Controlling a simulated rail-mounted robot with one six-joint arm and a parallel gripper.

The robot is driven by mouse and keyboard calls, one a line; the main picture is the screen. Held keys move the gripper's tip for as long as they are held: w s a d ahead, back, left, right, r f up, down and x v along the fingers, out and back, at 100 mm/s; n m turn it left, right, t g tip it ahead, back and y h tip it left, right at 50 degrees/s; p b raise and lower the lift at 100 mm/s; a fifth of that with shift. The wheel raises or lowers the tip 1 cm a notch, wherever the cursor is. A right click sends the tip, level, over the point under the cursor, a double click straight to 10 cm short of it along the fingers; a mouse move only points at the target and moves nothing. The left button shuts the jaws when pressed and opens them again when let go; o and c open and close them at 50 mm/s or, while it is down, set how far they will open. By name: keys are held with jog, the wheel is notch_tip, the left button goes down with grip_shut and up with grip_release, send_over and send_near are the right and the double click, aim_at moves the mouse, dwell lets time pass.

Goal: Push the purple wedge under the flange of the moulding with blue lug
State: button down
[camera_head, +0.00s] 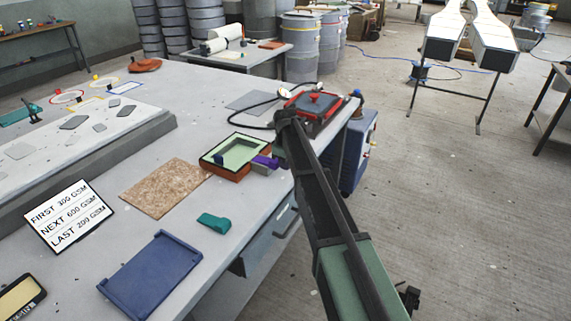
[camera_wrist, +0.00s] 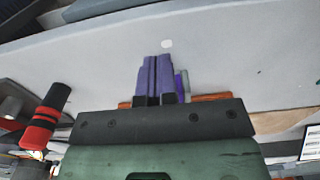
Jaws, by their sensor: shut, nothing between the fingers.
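The moulding (camera_head: 240,149) is a pale green tray shape with a dark rim on an orange-brown mould, with a blue lug (camera_head: 218,159) at its near left corner. The purple wedge (camera_head: 265,161) lies at the moulding's right side, its left end at the flange edge; I cannot tell whether it is under it. In the wrist view the wedge (camera_wrist: 181,84) shows partly behind my fingers. My gripper (camera_wrist: 154,60) is shut and empty, right beside the wedge. In the head view my own wrist hides the fingertips.
A teal wedge-like piece (camera_head: 214,222), a brown fibre mat (camera_head: 166,187) and a blue tray (camera_head: 151,275) lie nearer on the bench. A red-and-black device (camera_head: 314,101) with a black hose stands behind my wrist. Orange mould edge (camera_wrist: 212,97) shows beside the fingers in the wrist view.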

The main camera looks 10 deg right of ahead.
jog(key=shift+w+a, duration=1.35)
jog(key=shift+a, duration=0.1)
dwell(2.3)
jog(key=shift+r, duration=0.1)
jog(key=shift+s+d+r+p, duration=0.25)
jog(key=shift+s+r+p, duration=0.05)
jog(key=shift+r+p, duration=0.45)
jog(key=shift+s+d+r+p, duration=0.4)
jog(key=shift+d+r+p, duration=0.05)
jog(key=shift+r+p, duration=0.2)
jog(key=shift+s+d+r+p, duration=0.4)
jog(key=shift+r+p, duration=0.1)
jog(key=shift+p, duration=0.1)
jog(key=s+a+m, duration=0.2)
jog(key=s+m, duration=0.7)
jog(key=s, duration=2.6)
jog(key=shift+s, duration=0.3)
